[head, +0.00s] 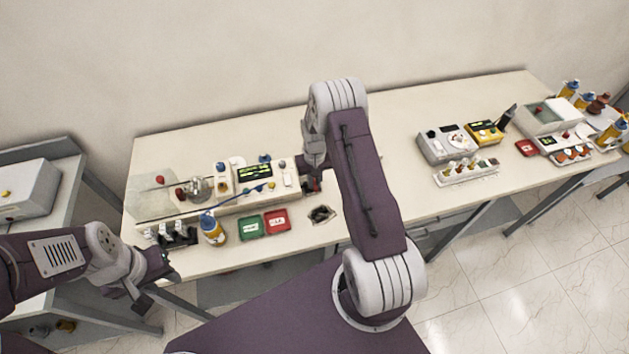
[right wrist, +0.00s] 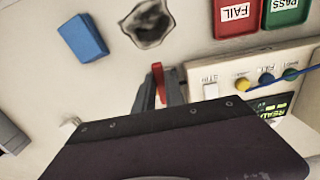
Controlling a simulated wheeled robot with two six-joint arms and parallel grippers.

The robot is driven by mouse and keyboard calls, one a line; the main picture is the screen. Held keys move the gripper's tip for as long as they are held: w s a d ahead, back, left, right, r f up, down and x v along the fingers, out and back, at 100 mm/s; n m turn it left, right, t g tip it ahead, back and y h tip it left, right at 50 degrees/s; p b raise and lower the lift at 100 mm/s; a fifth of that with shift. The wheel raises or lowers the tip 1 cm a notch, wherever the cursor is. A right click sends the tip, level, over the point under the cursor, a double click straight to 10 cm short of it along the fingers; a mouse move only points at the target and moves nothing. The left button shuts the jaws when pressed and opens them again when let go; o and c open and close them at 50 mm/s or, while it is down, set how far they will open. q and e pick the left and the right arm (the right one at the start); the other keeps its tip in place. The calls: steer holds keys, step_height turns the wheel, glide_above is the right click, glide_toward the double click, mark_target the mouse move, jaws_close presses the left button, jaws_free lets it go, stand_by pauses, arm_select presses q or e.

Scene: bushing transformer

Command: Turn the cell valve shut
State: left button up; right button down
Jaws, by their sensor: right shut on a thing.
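A white test unit (head: 283,181) with a lit green display stands left of centre on the long bench; part of it also shows in the right wrist view (right wrist: 215,78). My right gripper (head: 313,186) is down at the unit's right end. In the right wrist view its jaws (right wrist: 158,92) are shut on an upright red lever (right wrist: 157,78), which I take to be the cell valve's handle. The valve body is hidden by the gripper. My left gripper (head: 156,284) is at the bench's front left edge, empty, with its fingers apart.
A green PASS tray (head: 250,227), a red FAIL tray (head: 277,221) and a crumpled grey cloth (head: 321,214) lie in front of the unit. A blue block (right wrist: 83,37) lies near the cloth. A bottle (head: 213,230) stands left. The bench middle, right of my arm, is clear.

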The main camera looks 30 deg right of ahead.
steer(key=shift+d+n+b, duration=0.35)
steer(key=shift+n+b, duration=0.25)
steer(key=shift+n, duration=0.4)
steer(key=n, duration=0.1)
steer(key=n+b, duration=0.1)
steer(key=shift+d+n, duration=0.3)
steer(key=shift+d, duration=0.1)
steer(key=n, duration=0.2)
steer(key=d+n+b, duration=0.1)
steer(key=n+b, duration=0.1)
steer(key=n, duration=0.1)
steer(key=shift+w+d+n, duration=0.3)
steer(key=shift+w, duration=0.1)
steer(key=shift+w+d+r+n+b, duration=0.1)
steer(key=shift+w+d+n+b, duration=0.2)
steer(key=shift+n, duration=0.95)
steer(key=shift+w+d+r+n+b, duration=0.15)
steer(key=shift+w+n+b, duration=0.25)
steer(key=shift+n, duration=0.9)
steer(key=shift+w+d+f+n+b, duration=0.1)
steer(key=shift+w+d+n+b, duration=0.2)
steer(key=shift+n, duration=0.95)
steer(key=shift+w+r, duration=0.1)
steer(key=c, duration=1.4)
jaws_free()
